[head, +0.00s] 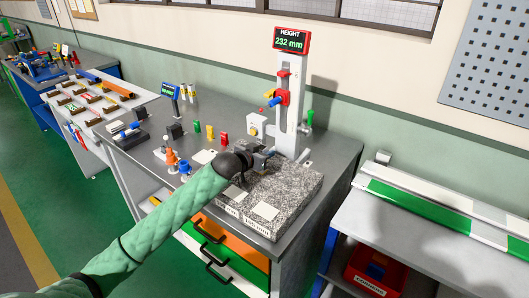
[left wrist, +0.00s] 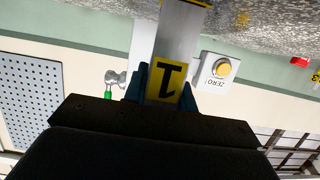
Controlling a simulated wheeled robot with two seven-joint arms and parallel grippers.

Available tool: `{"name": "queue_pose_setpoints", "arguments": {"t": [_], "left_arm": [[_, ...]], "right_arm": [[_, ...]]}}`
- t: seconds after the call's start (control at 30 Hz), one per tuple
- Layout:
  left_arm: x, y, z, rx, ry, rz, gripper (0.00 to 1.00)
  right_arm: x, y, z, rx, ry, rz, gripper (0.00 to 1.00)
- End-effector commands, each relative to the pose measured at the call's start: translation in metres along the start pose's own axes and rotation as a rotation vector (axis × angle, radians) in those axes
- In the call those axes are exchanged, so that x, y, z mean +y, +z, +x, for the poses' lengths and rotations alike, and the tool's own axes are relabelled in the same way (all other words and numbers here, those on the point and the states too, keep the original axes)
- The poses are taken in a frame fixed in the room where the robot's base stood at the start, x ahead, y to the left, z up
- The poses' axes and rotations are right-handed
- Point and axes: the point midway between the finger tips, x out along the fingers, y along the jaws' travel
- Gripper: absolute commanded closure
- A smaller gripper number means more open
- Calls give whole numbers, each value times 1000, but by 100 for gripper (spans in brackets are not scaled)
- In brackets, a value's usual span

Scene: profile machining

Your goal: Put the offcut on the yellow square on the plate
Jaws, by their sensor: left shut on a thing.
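My left gripper (head: 262,158) is over the back part of the speckled grey granite plate (head: 290,188), its arm coming in from the left. In the left wrist view, my left gripper (left wrist: 162,88) is shut on the offcut (left wrist: 181,32), a pale grey metal piece with a yellow label marked 1 between the blue fingers. The offcut's far end runs out of the top of that view, across the granite plate (left wrist: 255,12); I cannot tell whether they touch. I cannot make out the yellow square on the plate. My right gripper is not in view.
The white height gauge (head: 290,110), reading 232 mm, stands just behind the plate. A ZERO button box (head: 256,126) is beside it. Small coloured pieces stand left of my gripper.

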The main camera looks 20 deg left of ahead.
Motion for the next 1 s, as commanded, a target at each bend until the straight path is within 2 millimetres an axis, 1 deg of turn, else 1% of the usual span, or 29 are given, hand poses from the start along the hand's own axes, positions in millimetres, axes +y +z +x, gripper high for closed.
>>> {"name": "queue_pose_setpoints", "arguments": {"t": [0.07,0.1,0.2,0.53,0.63,0.67,0.7,0.73,1.0], "left_arm": [[0,2,1,0,0,0,100],[0,2,1,0,0,0,69],[0,2,1,0,0,0,51],[0,-1,0,1,0,0,51],[-1,1,-7,0,-1,1,51],[-1,1,-10,1,-1,1,51],[-1,2,-16,1,-1,1,51],[-1,3,-21,0,-1,1,51],[-1,3,-73,0,-1,2,51]], "right_arm": [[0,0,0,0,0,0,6],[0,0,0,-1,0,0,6],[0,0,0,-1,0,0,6],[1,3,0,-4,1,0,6],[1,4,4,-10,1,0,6],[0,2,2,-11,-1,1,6],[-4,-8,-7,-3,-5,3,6],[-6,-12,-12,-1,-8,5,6],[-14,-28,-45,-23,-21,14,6]]}}
